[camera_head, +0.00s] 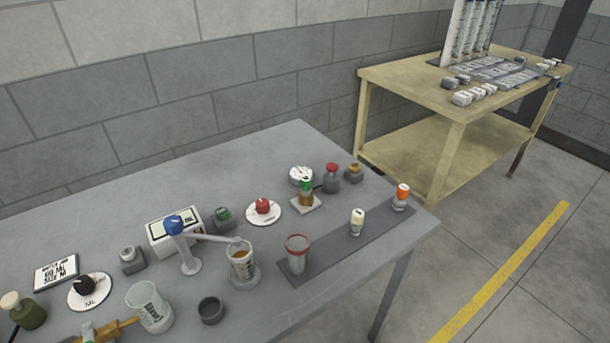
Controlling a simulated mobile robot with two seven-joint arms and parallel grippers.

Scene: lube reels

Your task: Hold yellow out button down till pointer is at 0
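The yellow button (354,167) sits on top of a small grey block near the table's back right edge. Nothing touches it. A round white dial (301,175) stands to the left, behind a small green-topped holder; its dark pointer and marks are too small to read. Two more dials lie flat on the table: one with a red knob (263,207) and one with a black knob (88,285), marked "ML". Neither of my grippers can be made out in the head view.
A red-topped button block (331,179) stands close left of the yellow one. A dark mat (330,249) holds a red-rimmed cup (297,252) and two small bottles. A blue-topped spout (181,234) reaches over a cup (242,263). A beige bench (400,75) stands beyond.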

